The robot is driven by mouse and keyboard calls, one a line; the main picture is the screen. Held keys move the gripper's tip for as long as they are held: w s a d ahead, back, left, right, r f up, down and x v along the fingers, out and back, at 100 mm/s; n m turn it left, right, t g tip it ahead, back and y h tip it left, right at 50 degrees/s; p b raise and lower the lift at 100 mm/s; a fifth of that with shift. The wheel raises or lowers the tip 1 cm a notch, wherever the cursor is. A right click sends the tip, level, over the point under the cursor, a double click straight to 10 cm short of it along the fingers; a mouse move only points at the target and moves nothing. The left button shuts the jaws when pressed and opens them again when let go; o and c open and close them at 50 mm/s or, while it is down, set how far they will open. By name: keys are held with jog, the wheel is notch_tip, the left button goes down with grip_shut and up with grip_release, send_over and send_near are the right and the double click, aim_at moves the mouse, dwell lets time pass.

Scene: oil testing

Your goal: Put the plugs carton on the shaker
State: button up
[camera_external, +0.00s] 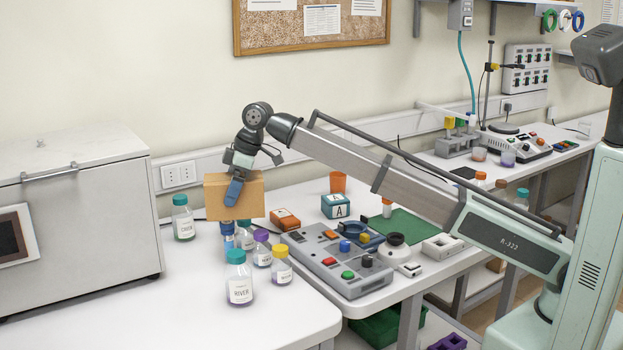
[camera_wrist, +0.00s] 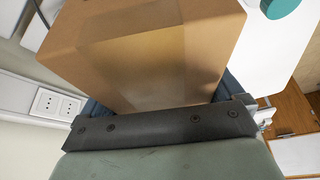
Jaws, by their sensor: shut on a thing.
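A plain brown carton (camera_external: 253,202), taken to be the plugs carton, is held up in the air above the left white table. My gripper (camera_external: 234,191) is shut on it, with a blue finger across its near face. In the wrist view the carton (camera_wrist: 150,45) fills the space in front of the gripper; no label can be read. No shaker is clearly marked. A grey unit with coloured buttons and knobs (camera_external: 330,262) lies to the lower right of the carton, and a similar grey unit (camera_external: 525,143) stands on the far right bench. I cannot tell which is the shaker.
Several labelled bottles, including one marked RIVER (camera_external: 239,285), stand below and near the carton. An orange box (camera_external: 285,219), a teal box marked A (camera_external: 336,206) and an orange cup (camera_external: 338,182) are near the grey unit. A large grey cabinet (camera_external: 90,235) stands left.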

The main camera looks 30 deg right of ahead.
jog(key=s+a+n+g, duration=0.2)
jog(key=s+a+n, duration=0.3)
jog(key=s+a, duration=1.7)
jog(key=shift+w+a+f, duration=0.1)
jog(key=shift+a+f, duration=0.1)
jog(key=shift+f, duration=2.4)
jog(key=shift+s+a+f, duration=0.1)
jog(key=shift+a+f, duration=0.1)
jog(key=shift+f, duration=2.35)
jog(key=shift+w+a+f, duration=0.1)
jog(key=shift+a+f, duration=0.1)
jog(key=shift+f, duration=2.4)
jog(key=shift+f, duration=0.1)
jog(key=o, duration=0.8)
jog(key=v, duration=1.2)
jog(key=shift+d, duration=0.25)
